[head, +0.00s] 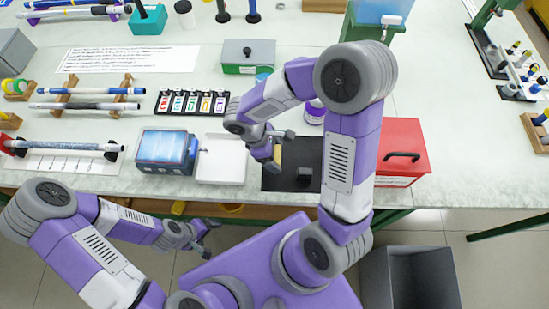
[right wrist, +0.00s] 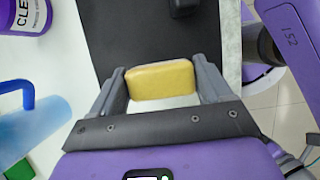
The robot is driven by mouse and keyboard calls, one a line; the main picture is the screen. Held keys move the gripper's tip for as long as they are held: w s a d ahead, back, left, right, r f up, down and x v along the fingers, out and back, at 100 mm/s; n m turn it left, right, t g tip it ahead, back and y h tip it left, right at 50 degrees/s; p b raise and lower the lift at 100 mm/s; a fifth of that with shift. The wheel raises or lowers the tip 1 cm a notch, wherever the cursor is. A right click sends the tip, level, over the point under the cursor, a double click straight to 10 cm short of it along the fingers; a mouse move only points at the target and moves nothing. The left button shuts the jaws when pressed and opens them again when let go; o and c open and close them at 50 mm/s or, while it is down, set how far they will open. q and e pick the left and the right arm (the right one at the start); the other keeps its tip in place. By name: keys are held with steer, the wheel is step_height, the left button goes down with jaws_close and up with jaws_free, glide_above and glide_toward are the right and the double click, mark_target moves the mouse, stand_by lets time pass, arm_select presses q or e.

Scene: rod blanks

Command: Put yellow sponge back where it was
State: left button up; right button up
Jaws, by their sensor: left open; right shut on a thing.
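The yellow sponge (right wrist: 160,80) is between the two fingers of my right gripper (right wrist: 163,84), which is shut on it. In the head view the sponge (head: 278,153) shows as a small yellow patch at the tip of my right gripper (head: 274,156), over the left part of a black mat (head: 286,182). I cannot tell how high above the mat it is. My left gripper (head: 205,235) is open and empty, low in front of the table's front edge.
A white tray (head: 222,172) and a blue-screened device (head: 166,150) are left of the mat. A red box (head: 403,150) stands to its right. A dark block (head: 304,175) is on the mat. A purple-labelled container (right wrist: 22,15) and a blue-handled item (right wrist: 38,120) are near the right gripper.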

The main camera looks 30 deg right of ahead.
steer(key=shift+f+b, duration=0.35)
steer(key=shift+f, duration=1.2)
steer(key=shift+f, duration=0.2)
steer(key=o, duration=0.9)
steer(key=shift+r, duration=0.1)
steer(key=shift+c, duration=0.2)
steer(key=shift+r, duration=0.1)
steer(key=shift+w+r, duration=0.1)
steer(key=shift+r, duration=0.15)
steer(key=p+v, duration=0.3)
steer(key=v, duration=0.8)
steer(key=shift+r+p, duration=0.3)
steer(key=shift+r, duration=0.05)
